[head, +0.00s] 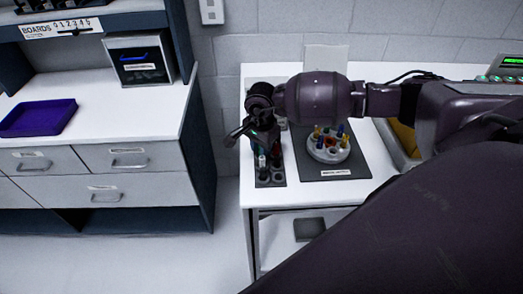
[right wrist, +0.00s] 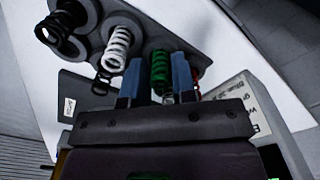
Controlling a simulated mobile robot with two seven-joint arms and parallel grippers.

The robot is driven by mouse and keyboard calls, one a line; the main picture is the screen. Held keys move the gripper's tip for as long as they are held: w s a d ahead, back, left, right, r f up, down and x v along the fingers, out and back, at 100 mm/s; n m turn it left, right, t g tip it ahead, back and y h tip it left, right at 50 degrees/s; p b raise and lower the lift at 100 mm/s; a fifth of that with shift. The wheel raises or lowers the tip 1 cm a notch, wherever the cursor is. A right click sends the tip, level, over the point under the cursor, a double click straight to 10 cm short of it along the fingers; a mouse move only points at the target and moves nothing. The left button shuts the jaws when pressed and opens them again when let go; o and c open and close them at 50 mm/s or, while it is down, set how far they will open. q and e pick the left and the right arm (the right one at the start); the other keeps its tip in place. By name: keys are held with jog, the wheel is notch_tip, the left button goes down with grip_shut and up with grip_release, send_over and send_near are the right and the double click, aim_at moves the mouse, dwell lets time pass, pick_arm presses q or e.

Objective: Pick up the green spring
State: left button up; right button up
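The green spring (right wrist: 160,70) stands upright in a dark holder, between the two blue fingers of my right gripper (right wrist: 158,78) in the right wrist view. A narrow gap shows on either side of it, so the fingers look open around it and not closed on it. In the head view my right gripper (head: 256,132) is over the dark spring holder (head: 271,182) at the left end of the white table, and hides much of the holder. My left gripper is not in view.
A white spring (right wrist: 118,46) and a black spring (right wrist: 62,20) stand beside the green one; something red shows behind the right finger. A round fixture (head: 329,153) with coloured pegs stands on a dark mat (head: 350,168). A purple tray (head: 38,118) lies on the left counter.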

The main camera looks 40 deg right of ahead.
grip_shut()
